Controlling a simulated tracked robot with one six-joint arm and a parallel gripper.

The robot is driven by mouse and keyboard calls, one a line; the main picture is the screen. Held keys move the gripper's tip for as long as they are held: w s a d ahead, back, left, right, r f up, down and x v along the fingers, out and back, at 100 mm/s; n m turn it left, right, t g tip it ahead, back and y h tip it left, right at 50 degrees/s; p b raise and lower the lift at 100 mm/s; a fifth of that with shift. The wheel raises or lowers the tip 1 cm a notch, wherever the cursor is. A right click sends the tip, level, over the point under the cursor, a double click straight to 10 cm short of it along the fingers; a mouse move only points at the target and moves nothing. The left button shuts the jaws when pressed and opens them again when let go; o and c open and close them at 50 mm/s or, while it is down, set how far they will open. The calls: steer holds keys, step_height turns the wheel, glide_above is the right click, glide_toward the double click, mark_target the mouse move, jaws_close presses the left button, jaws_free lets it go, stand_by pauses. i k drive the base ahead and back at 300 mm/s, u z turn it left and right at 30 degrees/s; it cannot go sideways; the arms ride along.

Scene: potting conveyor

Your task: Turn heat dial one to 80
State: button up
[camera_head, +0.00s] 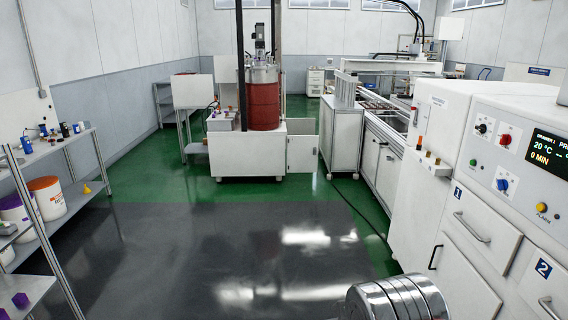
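A white oven-like cabinet stands at the right, with a sloped control panel (500,167). The panel carries a black dial (481,128), a red dial (505,139) and a blue dial (502,185). Their labels are too small to read, so I cannot tell which is heat dial one. The dark display (548,152) reads drawer 1, 20 °C and 0 MIN, and is cut off at the right edge. Below are drawer 1 (480,225) and drawer 2 (535,280), both seemingly shut. My gripper is not in view.
The dark floor (220,250) in front is clear. Shelves (60,150) with tubs line the left. A red vessel (264,105) stands on a white base at the back. A shiny steel cylinder (400,298), cut off at the bottom edge, is near the cabinet.

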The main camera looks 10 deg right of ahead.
mark_target(482, 129)
steer(key=u, duration=0.15)
steer(key=i, duration=2.25)
steer(key=z, duration=0.35)
steer(key=i, duration=0.7)
steer(key=z, duration=0.6)
steer(key=i, duration=0.65)
steer(key=z, duration=1)
steer(key=i, duration=0.95)
steer(key=z, duration=0.55)
